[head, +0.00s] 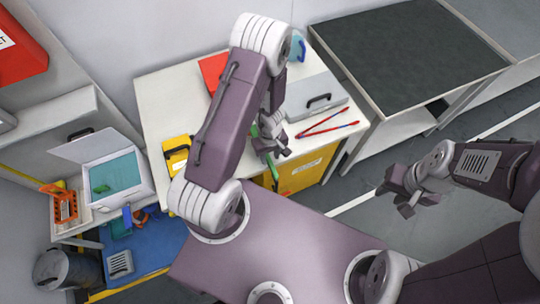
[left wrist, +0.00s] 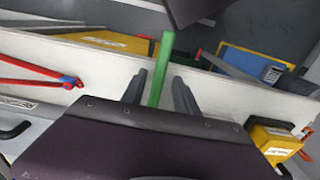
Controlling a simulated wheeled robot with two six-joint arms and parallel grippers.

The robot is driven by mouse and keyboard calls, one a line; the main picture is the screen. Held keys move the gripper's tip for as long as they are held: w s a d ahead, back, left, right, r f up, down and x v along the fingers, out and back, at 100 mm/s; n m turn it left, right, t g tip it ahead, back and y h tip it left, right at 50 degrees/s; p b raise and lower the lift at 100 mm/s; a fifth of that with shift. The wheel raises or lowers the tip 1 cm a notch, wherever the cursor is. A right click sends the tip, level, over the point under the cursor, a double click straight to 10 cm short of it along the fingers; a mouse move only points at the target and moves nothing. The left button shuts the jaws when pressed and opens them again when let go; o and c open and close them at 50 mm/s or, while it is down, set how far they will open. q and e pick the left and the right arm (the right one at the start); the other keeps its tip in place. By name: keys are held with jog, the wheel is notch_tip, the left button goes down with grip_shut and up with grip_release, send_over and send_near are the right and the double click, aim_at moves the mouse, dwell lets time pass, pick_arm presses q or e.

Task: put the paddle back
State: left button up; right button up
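A green bar, which looks like the paddle (left wrist: 161,72), runs between the two fingers of my left gripper (left wrist: 160,92) in the left wrist view. The fingers lie close along both sides of it. Its end points out past the table's edge. In the head view, my left gripper (head: 272,146) is over the front part of the white table, partly covered by my arm. Small green parts show above and below it. My right gripper (head: 404,203) hangs empty over the floor at the right, its fingers apart.
The white table (head: 165,92) holds red-handled pliers (head: 328,130), a grey case (head: 312,98) and a yellow box (head: 176,157). A white open-lidded box (head: 118,178) stands at the left, above a blue surface (head: 150,250) with small items. A dark-topped table (head: 405,50) is at the back right.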

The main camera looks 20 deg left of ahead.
pick_arm(q)
jog(key=shift+s+d+r, duration=0.1)
jog(key=shift+s+d, duration=0.05)
jog(key=shift+r, duration=0.25)
notch_tip(320, 180, up, 20)
jog(key=w+d+m+t+h+p, duration=0.1)
jog(key=w+d+m+p, duration=0.15)
jog(key=p, duration=1.05)
jog(key=s+a+r+m, duration=0.1)
jog(key=s+r+m, duration=0.65)
jog(key=r, duration=0.45)
notch_tip(320, 180, down, 14)
jog(key=b, duration=1.4)
jog(key=shift+a+f+y, duration=0.2)
jog(key=shift+a+y, duration=0.05)
jog(key=shift+y, duration=0.15)
